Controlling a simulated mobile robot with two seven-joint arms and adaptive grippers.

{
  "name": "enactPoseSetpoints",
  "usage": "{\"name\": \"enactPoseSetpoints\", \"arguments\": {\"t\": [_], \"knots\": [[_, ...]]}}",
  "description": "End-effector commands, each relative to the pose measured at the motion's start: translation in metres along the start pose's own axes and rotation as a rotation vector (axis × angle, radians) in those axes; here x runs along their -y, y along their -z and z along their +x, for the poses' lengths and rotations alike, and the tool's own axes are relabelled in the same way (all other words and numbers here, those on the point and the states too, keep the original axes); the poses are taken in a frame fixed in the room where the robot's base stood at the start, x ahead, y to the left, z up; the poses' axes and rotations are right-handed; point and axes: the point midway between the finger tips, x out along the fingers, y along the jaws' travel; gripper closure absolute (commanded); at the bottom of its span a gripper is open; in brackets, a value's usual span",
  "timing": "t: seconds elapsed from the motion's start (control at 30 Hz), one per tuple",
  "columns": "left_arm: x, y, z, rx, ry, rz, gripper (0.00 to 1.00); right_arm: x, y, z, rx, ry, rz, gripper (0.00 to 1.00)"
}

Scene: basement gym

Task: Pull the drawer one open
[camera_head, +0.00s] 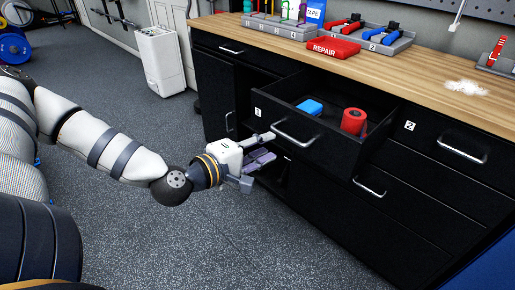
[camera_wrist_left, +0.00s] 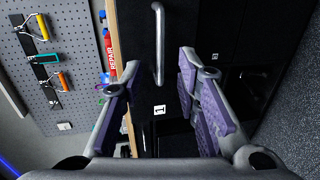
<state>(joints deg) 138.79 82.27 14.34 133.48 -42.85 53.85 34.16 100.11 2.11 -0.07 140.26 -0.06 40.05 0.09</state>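Drawer one (camera_head: 265,107), black with a white label 1, stands pulled out of the dark cabinet. A blue block (camera_head: 310,107) and a red roll (camera_head: 353,121) lie inside it. Its silver bar handle (camera_head: 297,135) is on the front. My left gripper (camera_head: 262,160) is just left of the handle, its fingers spread apart with purple pads showing. In the left wrist view the handle (camera_wrist_left: 158,45) lies ahead, in the gap between the open fingers (camera_wrist_left: 158,90), and nothing is gripped. The label 1 (camera_wrist_left: 159,110) also shows there. My right gripper is not in view.
The wooden worktop (camera_head: 400,75) above carries a red REPAIR bin (camera_head: 333,49) and tool trays. Drawer two (camera_head: 450,150) is shut at the right. A lower handle (camera_head: 370,187) sits beneath drawer one. The speckled floor (camera_head: 215,240) in front is clear.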

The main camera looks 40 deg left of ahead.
Motion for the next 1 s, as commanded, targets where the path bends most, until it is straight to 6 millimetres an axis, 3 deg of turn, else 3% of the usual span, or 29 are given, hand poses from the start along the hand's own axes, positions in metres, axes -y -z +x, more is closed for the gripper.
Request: {"name": "enactPoseSetpoints", "arguments": {"t": [0.3, 0.83, 0.93, 1.0], "knots": [[0.000, 0.001, -0.027, -0.003, 0.002, -0.001, 0.70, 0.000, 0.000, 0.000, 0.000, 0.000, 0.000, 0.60], [0.000, 0.000, -0.030, 0.002, 0.002, 0.004, 0.70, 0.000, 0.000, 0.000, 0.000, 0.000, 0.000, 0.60], [0.012, -0.015, -0.029, 0.051, 0.056, 0.039, 0.70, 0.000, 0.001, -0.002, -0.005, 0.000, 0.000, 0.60], [0.035, -0.040, -0.033, 0.137, 0.157, 0.104, 0.70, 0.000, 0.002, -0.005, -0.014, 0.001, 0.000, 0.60]]}}
